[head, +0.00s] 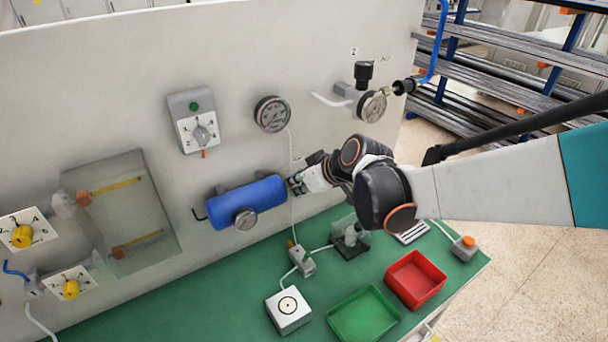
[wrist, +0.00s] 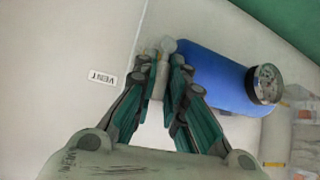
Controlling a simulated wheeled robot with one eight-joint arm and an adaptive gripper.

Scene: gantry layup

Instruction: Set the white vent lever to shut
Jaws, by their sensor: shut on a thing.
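The white vent lever (wrist: 168,46) shows in the wrist view as a pale knobbed stub between my fingertips, beside the end of the blue cylinder (wrist: 212,76). My gripper (wrist: 166,68) is shut on it, and the fingers hide part of the lever. A VENT label (wrist: 103,78) is on the pale panel to the left of the fingers. In the head view my gripper (head: 297,184) is at the right end of the blue cylinder (head: 250,197), against the panel. The lever cannot be made out clearly there, and I cannot tell its setting.
A round gauge (wrist: 265,84) sticks out from the blue cylinder, near my gripper. Another gauge (head: 272,114) and a regulator (head: 370,100) are higher on the panel. A green bin (head: 363,316), a red bin (head: 415,279) and a white box (head: 288,311) stand on the bench below.

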